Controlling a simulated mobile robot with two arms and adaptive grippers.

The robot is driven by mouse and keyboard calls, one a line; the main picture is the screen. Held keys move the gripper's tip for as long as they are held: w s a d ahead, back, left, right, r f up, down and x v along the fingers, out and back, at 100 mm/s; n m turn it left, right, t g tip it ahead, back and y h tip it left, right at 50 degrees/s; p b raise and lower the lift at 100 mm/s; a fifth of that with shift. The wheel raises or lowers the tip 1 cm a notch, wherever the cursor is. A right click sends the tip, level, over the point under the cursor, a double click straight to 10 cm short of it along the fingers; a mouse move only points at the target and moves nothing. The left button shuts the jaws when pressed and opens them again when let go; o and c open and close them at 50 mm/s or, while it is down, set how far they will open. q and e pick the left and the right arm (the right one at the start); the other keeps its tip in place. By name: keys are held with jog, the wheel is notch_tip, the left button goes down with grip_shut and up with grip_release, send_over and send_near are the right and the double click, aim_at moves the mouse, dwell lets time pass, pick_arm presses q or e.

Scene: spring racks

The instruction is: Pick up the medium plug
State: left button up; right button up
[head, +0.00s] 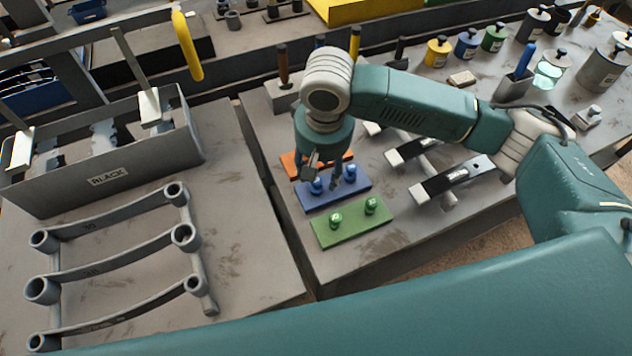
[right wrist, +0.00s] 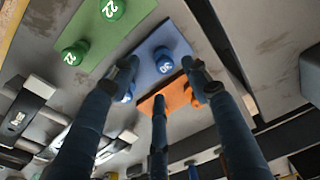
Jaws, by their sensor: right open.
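The medium plug is not marked by name. Two blue plugs stand upright on a blue plate (head: 338,197); one (head: 350,173) is at right, one (head: 316,188) at left. In the right wrist view, a blue plug marked 30 (right wrist: 165,61) shows between the fingers; another (right wrist: 128,94) is partly behind the left finger. My right gripper (head: 324,179) is open and empty, pointing down over the blue and orange plates; it also shows in the right wrist view (right wrist: 158,78). I cannot tell its exact height above the plugs. My left gripper is not in view.
A green plate (head: 352,232) with two green plugs lies in front, and an orange plate (head: 348,157) lies behind, partly hidden by my gripper. Black-and-silver racks (head: 447,181) are at right. A grey box labelled BLACK (head: 150,176) and curved grey bars (head: 115,252) are at left.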

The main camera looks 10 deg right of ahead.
aim_at(317, 182)
jog(key=shift+f, duration=0.45)
jog(key=shift+w+f, duration=0.1)
jog(key=shift+f, duration=0.15)
jog(key=f, duration=0.1)
jog(key=f+p, duration=0.1)
jog(key=f, duration=0.3)
jog(key=shift+w+a+p, duration=0.3)
jog(key=shift+w+p, duration=0.05)
jog(key=shift+c, duration=0.5)
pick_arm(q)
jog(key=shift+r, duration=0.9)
pick_arm(e)
jog(key=c, duration=0.9)
jog(key=shift+c, duration=0.4)
